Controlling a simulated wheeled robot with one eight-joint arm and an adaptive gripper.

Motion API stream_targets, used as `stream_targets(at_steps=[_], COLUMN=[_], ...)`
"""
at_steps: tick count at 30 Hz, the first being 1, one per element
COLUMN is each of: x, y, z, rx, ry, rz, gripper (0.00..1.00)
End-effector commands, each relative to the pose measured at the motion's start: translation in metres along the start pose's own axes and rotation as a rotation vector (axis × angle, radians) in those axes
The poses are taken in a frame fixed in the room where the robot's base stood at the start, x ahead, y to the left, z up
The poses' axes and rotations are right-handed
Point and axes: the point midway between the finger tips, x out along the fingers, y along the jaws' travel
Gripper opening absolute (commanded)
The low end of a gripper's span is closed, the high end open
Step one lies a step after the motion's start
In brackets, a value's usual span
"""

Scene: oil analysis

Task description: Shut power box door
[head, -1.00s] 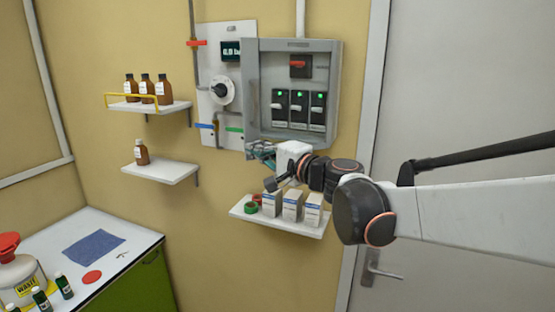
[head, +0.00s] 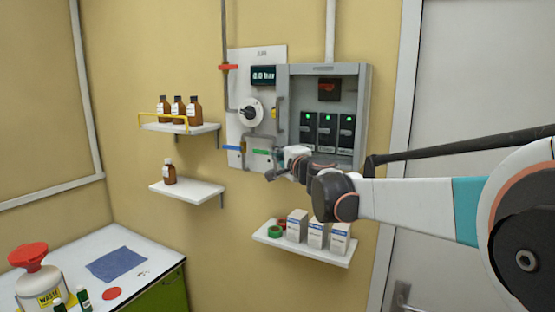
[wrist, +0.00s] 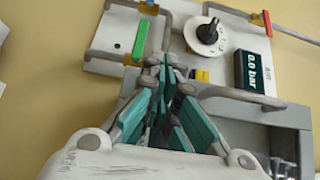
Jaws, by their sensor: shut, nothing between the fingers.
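The grey power box (head: 367,105) is on the wall and stands open, with a red switch (head: 329,90) and several black breakers with green lights inside. Its door (head: 281,95) is swung out at the left side and looks nearly edge-on. My gripper (head: 275,170) is shut and empty, just below and left of the box's lower left corner. In the wrist view my gripper fingers (wrist: 165,75) are together below the panel, left of the grey box (wrist: 268,112). I cannot tell whether they touch the door.
A white panel (head: 242,85) with a dial (head: 251,112) and a pressure display (head: 264,75) is left of the box. Below is a shelf (head: 330,257) with white cartons (head: 316,234). Bottle shelves (head: 190,190) are farther left; a room door is at right.

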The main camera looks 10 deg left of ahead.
Motion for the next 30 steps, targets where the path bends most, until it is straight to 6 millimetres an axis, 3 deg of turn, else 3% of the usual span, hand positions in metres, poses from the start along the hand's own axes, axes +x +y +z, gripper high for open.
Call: stream_targets(at_steps=[9, 30], x=[0.018, 0.019], y=[0.0, -0.001], z=[-0.015, -0.021], rx=[0.0, -0.001], ry=[0.0, 0.008], rz=[0.0, 0.0], gripper=[0.0, 0.0])
